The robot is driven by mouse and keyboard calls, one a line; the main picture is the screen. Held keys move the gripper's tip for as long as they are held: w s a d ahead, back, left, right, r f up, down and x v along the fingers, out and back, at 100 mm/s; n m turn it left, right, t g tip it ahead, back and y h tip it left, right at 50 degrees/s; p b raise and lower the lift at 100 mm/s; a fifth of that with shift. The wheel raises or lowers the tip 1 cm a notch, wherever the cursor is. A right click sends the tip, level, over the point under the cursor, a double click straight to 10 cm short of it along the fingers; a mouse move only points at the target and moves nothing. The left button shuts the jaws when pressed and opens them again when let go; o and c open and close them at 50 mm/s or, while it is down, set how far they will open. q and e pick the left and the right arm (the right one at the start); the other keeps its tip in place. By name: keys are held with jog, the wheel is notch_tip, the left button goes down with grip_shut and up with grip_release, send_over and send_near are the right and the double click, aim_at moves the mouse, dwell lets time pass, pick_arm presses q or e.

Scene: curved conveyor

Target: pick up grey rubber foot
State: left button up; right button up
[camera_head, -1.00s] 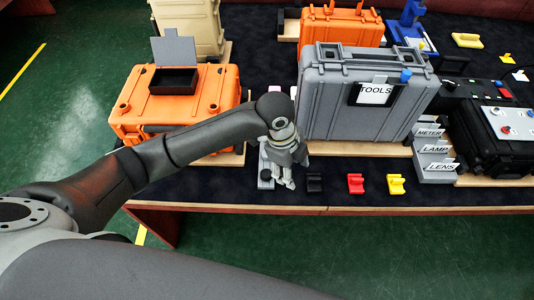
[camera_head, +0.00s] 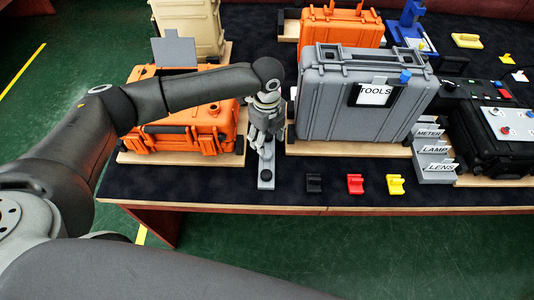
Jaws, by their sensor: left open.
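My left gripper (camera_head: 265,149) points down over a narrow light-grey strip (camera_head: 266,184) between the orange case and the grey case. Its fingers are open and hide the strip's far part. A small dark round piece (camera_head: 266,176) sits on the near end of the strip, just in front of the fingertips. It may be the grey rubber foot, but I cannot tell for sure. Nothing shows held in the fingers. My right gripper is out of view.
The grey tool case (camera_head: 325,110) stands close to the right of the gripper. The orange case (camera_head: 165,137) lies to the left, under my forearm. Black (camera_head: 314,184), red (camera_head: 355,184) and yellow (camera_head: 396,185) pieces line the table's front edge.

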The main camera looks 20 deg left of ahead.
aim_at(267, 153)
pick_arm(q)
jog(key=f, duration=0.2)
jog(key=s+f+p, duration=0.1)
jog(key=f, duration=0.1)
jog(key=shift+d+f, duration=0.15)
jog(key=shift+f, duration=0.45)
jog(key=c, duration=0.9)
